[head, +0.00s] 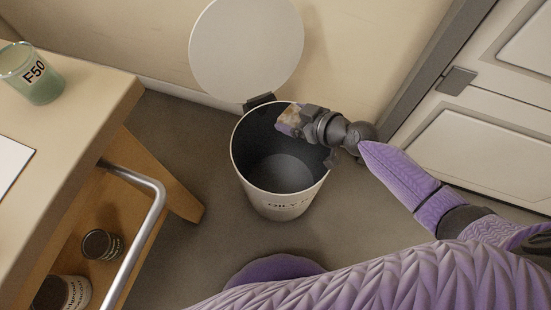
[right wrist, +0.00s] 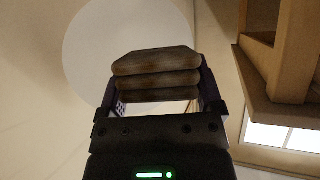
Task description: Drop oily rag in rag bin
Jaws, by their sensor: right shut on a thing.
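The rag bin (head: 285,203) is a pale round bin on the floor with a dark inside. Its round lid (head: 247,48) stands open at the back; the lid also shows in the right wrist view (right wrist: 85,55). My right gripper (head: 288,122) is over the bin's opening near the far right rim. It is shut on the oily rag (right wrist: 156,76), a brown folded stack between the fingers. In the head view the rag (head: 291,117) shows as a small brownish patch, partly hidden by the gripper. My left gripper is not in view.
A bench (head: 98,92) stands at the left with a green-filled beaker (head: 38,78) on top. A white panelled door (head: 480,125) is at the right. Floor around the bin is clear.

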